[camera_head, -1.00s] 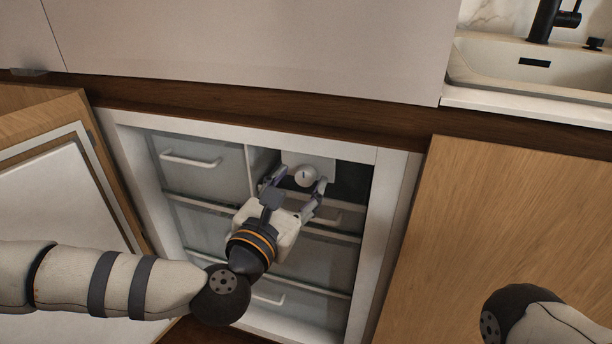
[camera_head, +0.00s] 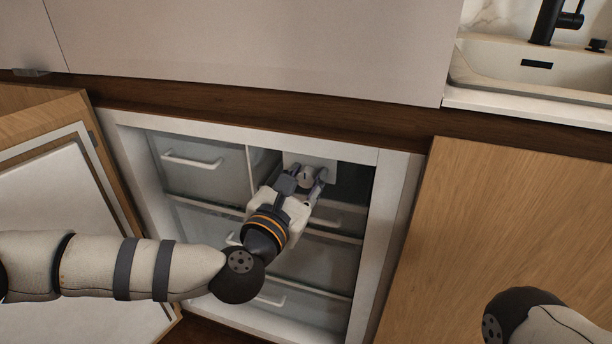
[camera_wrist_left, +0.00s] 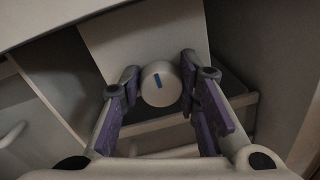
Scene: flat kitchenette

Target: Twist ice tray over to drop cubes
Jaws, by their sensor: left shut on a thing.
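The ice tray's round white knob (camera_head: 306,177) sits on a pale panel (camera_head: 327,163) at the top of the open freezer compartment. In the left wrist view the knob (camera_wrist_left: 160,84) shows a short blue mark on its face. My left gripper (camera_head: 307,178) reaches into the compartment with its fingers on either side of the knob, shut on it. In the left wrist view the left gripper's fingertips (camera_wrist_left: 159,82) touch its two sides. The tray itself and any cubes are hidden behind the panel. My right gripper is out of view; only part of my right arm shows at the lower right.
The freezer holds several drawers with white handles (camera_head: 192,161). Its door (camera_head: 60,215) stands open at the left. A closed wooden cabinet front (camera_head: 520,220) is at the right. A sink (camera_head: 535,65) with a black tap is above right.

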